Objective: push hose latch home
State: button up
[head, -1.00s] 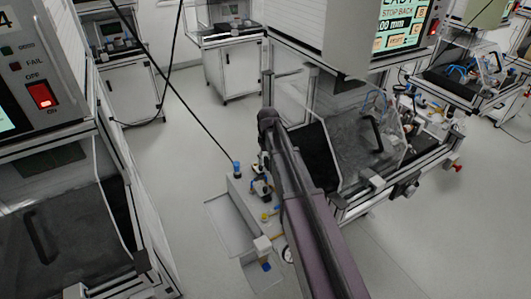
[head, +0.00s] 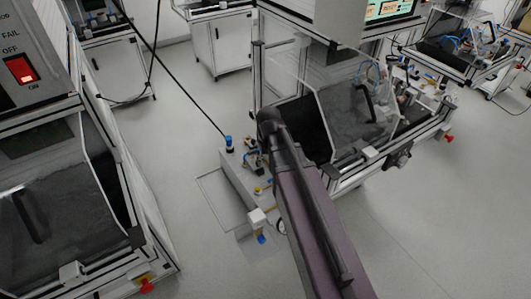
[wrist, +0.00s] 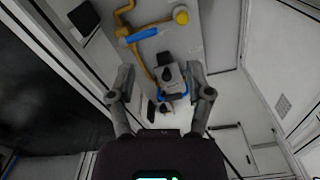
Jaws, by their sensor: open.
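In the wrist view my gripper (wrist: 160,76) is open, with one finger on each side of a grey latch-like block (wrist: 172,77) that has a blue ring at its lower end. I cannot tell whether the fingers touch it. A yellow hose or pipe (wrist: 141,58) runs beside the block, with a blue lever (wrist: 143,34) across it and a round yellow knob (wrist: 181,15) above. In the head view these parts sit on a low light-grey unit (head: 232,171) on the floor. My arm hides the gripper there. How far the latch is seated cannot be told.
A blue-topped fitting with a black cable (head: 229,143) stands on the unit's far end. A test bench with a clear hood (head: 360,120) stands close on the right. Another machine (head: 60,215) stands on the left. Open floor (head: 180,130) lies between them.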

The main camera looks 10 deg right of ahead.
jog(key=shift+s+a+f, duration=0.1)
jog(key=shift+s, duration=0.95)
jog(key=shift+s+f, duration=0.1)
jog(key=shift+s, duration=0.95)
jog(key=s, duration=0.3)
jog(key=shift+s, duration=0.25)
